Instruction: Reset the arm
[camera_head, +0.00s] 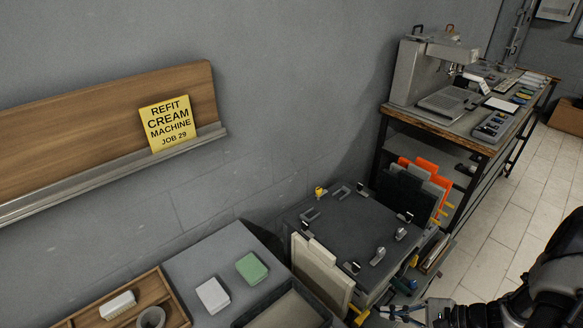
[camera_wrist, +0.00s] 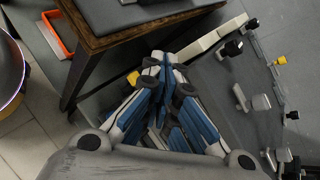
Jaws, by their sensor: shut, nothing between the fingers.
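My gripper (camera_wrist: 163,68) is shut and empty in the wrist view, its blue and grey fingers meeting at the tips. The fingers are small and partly cut off there. In the wrist view the cart top with its clamps (camera_wrist: 262,102) lies to the right of the fingers.
A wooden-topped bench (camera_head: 455,122) with a machine (camera_head: 420,70) stands at the back right. Orange and dark panels (camera_head: 418,180) stand beside the cart. A grey table (camera_head: 215,260) with a wooden tray (camera_head: 172,297) is at lower left.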

